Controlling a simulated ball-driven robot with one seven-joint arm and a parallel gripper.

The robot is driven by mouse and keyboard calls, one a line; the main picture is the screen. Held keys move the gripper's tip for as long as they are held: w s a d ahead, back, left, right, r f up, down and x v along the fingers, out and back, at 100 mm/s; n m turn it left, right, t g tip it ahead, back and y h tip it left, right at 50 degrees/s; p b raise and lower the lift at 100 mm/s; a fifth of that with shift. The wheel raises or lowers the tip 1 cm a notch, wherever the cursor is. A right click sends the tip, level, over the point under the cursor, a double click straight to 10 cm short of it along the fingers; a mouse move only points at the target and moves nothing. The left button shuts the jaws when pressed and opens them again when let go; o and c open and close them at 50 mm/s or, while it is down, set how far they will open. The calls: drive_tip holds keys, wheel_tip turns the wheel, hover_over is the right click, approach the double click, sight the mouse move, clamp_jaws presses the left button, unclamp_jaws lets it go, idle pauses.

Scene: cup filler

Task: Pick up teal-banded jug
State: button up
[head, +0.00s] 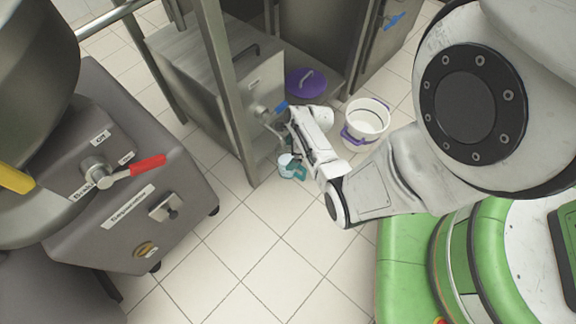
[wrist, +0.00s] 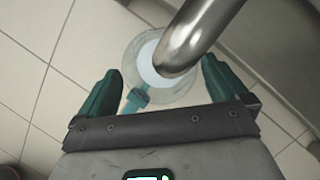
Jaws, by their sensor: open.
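The teal-banded jug (wrist: 135,62) is seen from above in the wrist view, as a clear round vessel with a white middle and a teal strap or handle part on its near side. A metal spout hides part of it. My gripper (wrist: 160,72) is open, with one teal finger on each side of the jug's near part. I cannot tell whether either finger touches it. In the head view the jug (head: 287,163) shows small and pale beside the filler's tap, partly hidden by my arm.
The metal spout (wrist: 195,35) hangs over the jug. The filler's steel frame post (head: 228,90) stands just left of it. A white bucket (head: 366,119) with a purple handle and a purple lid (head: 305,83) are nearby. The tiled floor (head: 265,235) in front is clear.

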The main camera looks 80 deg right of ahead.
drive_tip(key=b+x, duration=0.1)
drive_tip(key=x, duration=0.2)
drive_tip(key=shift+s, duration=0.15)
drive_tip(key=shift+c, duration=0.3)
drive_tip(key=shift+r, duration=0.1)
drive_tip(key=c, duration=1.3)
